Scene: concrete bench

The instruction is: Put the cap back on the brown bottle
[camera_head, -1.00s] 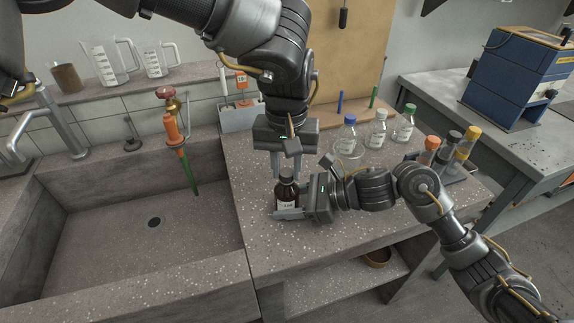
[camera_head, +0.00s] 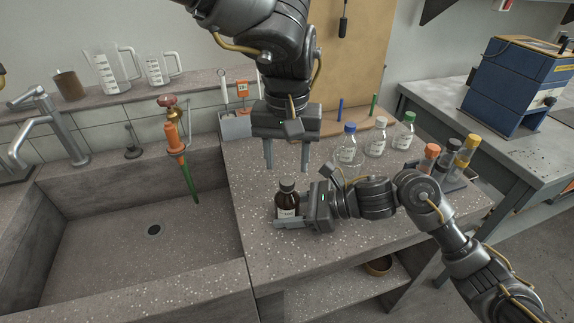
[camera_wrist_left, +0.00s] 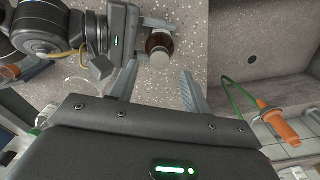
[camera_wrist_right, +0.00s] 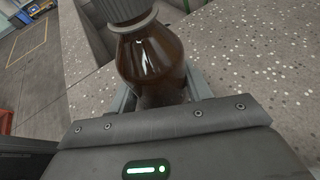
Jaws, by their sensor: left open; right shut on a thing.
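The brown bottle (camera_head: 287,206) stands upright near the front of the bench, beside the sink. A grey cap (camera_head: 287,185) sits on its neck; it also shows from above in the left wrist view (camera_wrist_left: 158,59). In the right wrist view the brown bottle (camera_wrist_right: 152,60) fills the space between the fingers, with the cap (camera_wrist_right: 132,12) cut off at the top. My right gripper (camera_head: 288,221) is shut on the bottle's lower body from the right. My left gripper (camera_head: 287,167) is open and empty, pointing down, above and behind the cap, apart from it.
The sink (camera_head: 140,245) drops away to the left of the bottle. Clear bottles with blue (camera_head: 349,128), white and green caps stand behind, on the right. A rack (camera_head: 452,178) with orange, black and yellow caps stands farther right. A grey caddy (camera_head: 236,124) stands behind the left gripper.

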